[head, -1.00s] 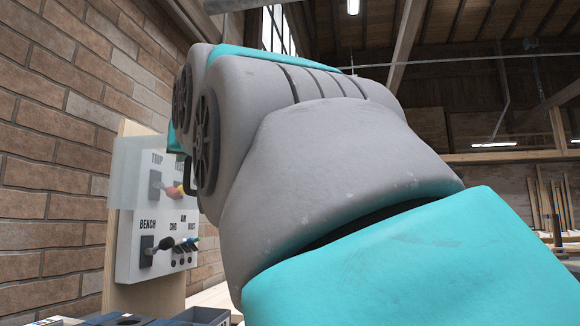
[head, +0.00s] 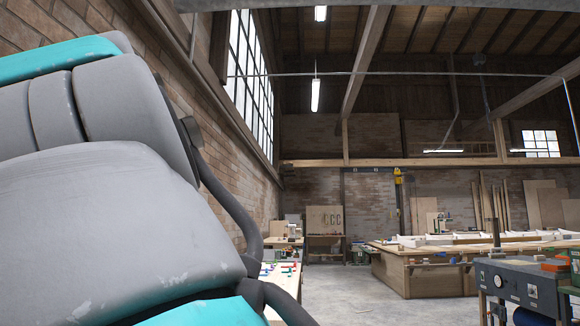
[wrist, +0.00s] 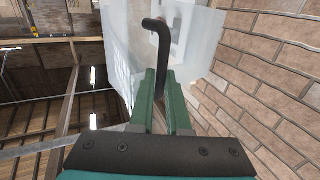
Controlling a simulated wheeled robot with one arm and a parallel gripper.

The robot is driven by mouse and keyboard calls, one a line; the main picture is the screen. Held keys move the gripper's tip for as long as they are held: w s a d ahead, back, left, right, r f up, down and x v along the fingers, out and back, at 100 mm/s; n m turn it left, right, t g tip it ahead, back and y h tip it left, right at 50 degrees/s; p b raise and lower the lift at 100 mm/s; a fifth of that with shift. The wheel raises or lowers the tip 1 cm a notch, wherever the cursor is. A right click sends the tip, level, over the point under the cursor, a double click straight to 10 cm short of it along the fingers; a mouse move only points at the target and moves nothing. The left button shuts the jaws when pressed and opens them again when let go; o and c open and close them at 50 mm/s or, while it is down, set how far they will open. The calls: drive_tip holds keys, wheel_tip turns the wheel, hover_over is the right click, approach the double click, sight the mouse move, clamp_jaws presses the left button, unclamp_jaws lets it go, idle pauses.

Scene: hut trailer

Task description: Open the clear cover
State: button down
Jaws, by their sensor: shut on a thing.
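In the wrist view, the clear cover (wrist: 122,48) is a pale, see-through sheet in front of my fingers, at a tilt in the picture. A black bent handle (wrist: 164,45) stands in front of it. My gripper (wrist: 161,78) has green fingers shut on this handle, whose hooked end sticks out past the fingertips. A grey-white shape, part of the switch panel (wrist: 184,22), shows blurred behind the cover. Whether the handle joins the cover is hard to see. In the head view my arm fills the left side, and the gripper, cover and panel are out of sight.
A brick wall (wrist: 270,70) runs close along the right of the wrist view. In the head view, a long wooden workbench (head: 420,272) and a dark machine table (head: 520,285) stand at right. Open concrete floor (head: 350,300) lies between them and my arm.

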drive_tip(key=shift+a+f, duration=0.2)
drive_tip(key=shift+f, duration=0.1)
drive_tip(key=c, duration=1.2)
unclamp_jaws()
drive_tip(key=shift+w, duration=0.1)
drive_tip(key=o, duration=0.3)
drive_tip(key=shift+r, duration=0.1)
drive_tip(key=shift+r, duration=0.1)
